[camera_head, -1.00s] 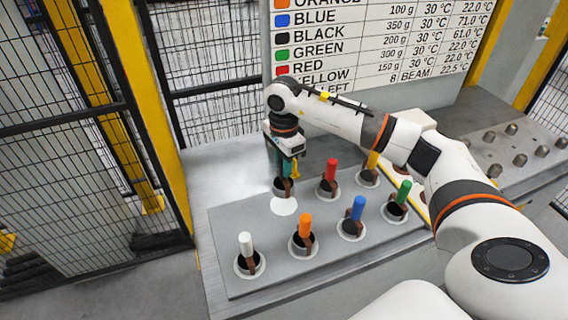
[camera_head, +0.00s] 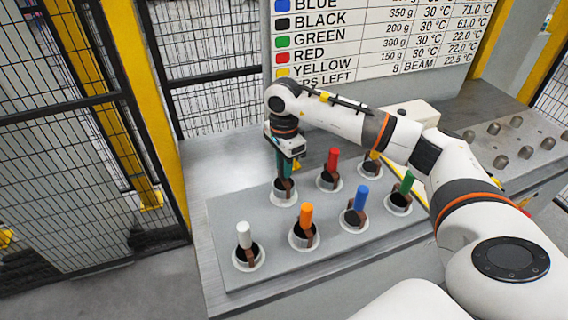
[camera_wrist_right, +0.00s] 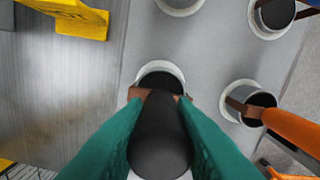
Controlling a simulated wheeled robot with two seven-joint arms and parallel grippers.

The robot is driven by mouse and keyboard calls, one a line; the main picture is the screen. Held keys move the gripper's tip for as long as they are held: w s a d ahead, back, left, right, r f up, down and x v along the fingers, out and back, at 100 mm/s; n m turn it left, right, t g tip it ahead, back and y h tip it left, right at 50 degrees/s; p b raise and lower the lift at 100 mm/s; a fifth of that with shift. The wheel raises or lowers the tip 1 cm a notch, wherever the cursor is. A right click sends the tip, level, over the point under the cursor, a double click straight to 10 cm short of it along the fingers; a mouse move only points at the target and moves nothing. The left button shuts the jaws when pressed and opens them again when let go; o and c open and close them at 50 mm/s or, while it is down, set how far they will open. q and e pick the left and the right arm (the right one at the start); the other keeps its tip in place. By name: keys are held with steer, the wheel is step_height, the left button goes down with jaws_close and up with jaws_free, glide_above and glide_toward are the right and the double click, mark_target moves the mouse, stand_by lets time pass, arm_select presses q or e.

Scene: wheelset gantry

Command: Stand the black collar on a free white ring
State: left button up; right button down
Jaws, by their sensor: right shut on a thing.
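The black collar (camera_wrist_right: 160,135), with its black handle and brown tab, is held upright between the green fingers of my right gripper (camera_head: 285,172). In the head view the black collar (camera_head: 283,187) is low at a white ring (camera_head: 284,202), with the ring's rim showing around its foot. In the right wrist view the white ring (camera_wrist_right: 172,68) curves round the collar's far side. I cannot tell whether the collar bears fully on it. The right gripper (camera_wrist_right: 160,108) is shut on the handle. My left gripper is not in view.
White (camera_head: 244,236), orange (camera_head: 306,216), blue (camera_head: 361,198), green (camera_head: 407,182), red (camera_head: 333,160) and partly hidden yellow (camera_head: 375,156) handled collars stand in other rings on the grey plate (camera_head: 232,205). Red and orange are the close neighbours. A printed board (camera_head: 350,45) stands behind.

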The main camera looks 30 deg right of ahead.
steer(key=shift+f+b, duration=0.7)
steer(key=shift+f, duration=0.2)
stand_by(0.4)
steer(key=c, duration=1.1)
jaws_free()
steer(key=shift+r, duration=0.1)
steer(key=shift+c, duration=0.2)
steer(key=shift+s, duration=0.1)
steer(key=shift+r, duration=0.3)
step_height(320, 180, up, 11)
steer(key=shift+r+b, duration=0.2)
steer(key=shift+b, duration=1.05)
